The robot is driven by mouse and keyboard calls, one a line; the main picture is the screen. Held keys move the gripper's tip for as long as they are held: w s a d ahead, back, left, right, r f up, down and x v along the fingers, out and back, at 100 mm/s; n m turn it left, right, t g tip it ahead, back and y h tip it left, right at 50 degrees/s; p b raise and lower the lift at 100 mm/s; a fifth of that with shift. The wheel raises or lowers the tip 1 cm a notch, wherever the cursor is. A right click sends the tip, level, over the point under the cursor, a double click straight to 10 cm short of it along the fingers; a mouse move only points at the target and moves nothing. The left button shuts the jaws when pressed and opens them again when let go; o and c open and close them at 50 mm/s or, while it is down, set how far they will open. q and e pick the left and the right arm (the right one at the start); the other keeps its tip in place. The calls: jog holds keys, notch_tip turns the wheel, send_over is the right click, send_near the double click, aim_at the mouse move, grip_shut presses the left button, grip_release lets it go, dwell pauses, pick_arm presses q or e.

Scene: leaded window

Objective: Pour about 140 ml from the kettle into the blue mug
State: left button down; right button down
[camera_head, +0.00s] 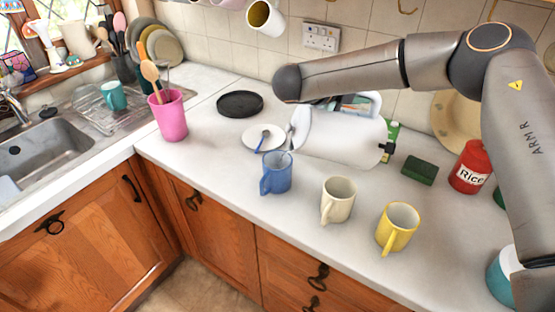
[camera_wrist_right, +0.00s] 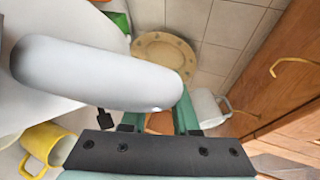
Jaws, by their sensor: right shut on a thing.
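The white kettle (camera_head: 340,137) is tipped on its side above the counter, its spout (camera_head: 291,132) pointing left and down, just over the blue mug (camera_head: 277,174). The blue mug stands upright on the counter; its contents are hidden and I cannot make out a stream. My right gripper (camera_head: 352,104) is shut on the kettle's handle (camera_head: 373,101), partly hidden behind the kettle body. In the right wrist view the kettle body (camera_wrist_right: 95,75) lies across the front of the teal fingers (camera_wrist_right: 183,116). My left gripper is not in view.
A cream mug (camera_head: 338,199) and a yellow mug (camera_head: 397,228) stand right of the blue mug. A small white plate with a spoon (camera_head: 263,138) lies behind it, near a black round mat (camera_head: 240,104). A green sponge (camera_head: 419,171) and red rice tin (camera_head: 468,168) are at right.

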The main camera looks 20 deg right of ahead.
aim_at(373, 108)
jog(key=shift+w+a+r+h, duration=0.2)
jog(key=shift+a+r+h, duration=0.05)
jog(key=shift+a+r, duration=0.2)
jog(key=shift+w+a+r+h, duration=0.15)
jog(key=shift+a+r+h, duration=0.1)
jog(key=shift+a+r, duration=0.2)
dwell(1.1)
jog(key=d+f+y, duration=0.1)
jog(key=d, duration=0.1)
jog(key=s+d+f+y, duration=0.1)
jog(key=f, duration=0.1)
jog(key=shift+d+f, duration=0.3)
jog(key=shift+d, duration=0.1)
jog(key=shift+d+f+m+y, duration=0.25)
jog(key=shift+f+m+y, duration=0.05)
jog(key=shift+f+y, duration=0.25)
jog(key=shift+s+d+f+y, duration=0.1)
jog(key=shift+d+f+y, duration=0.35)
jog(key=shift+d+f, duration=0.3)
jog(key=shift+f, duration=0.15)
jog(key=shift+y, duration=0.3)
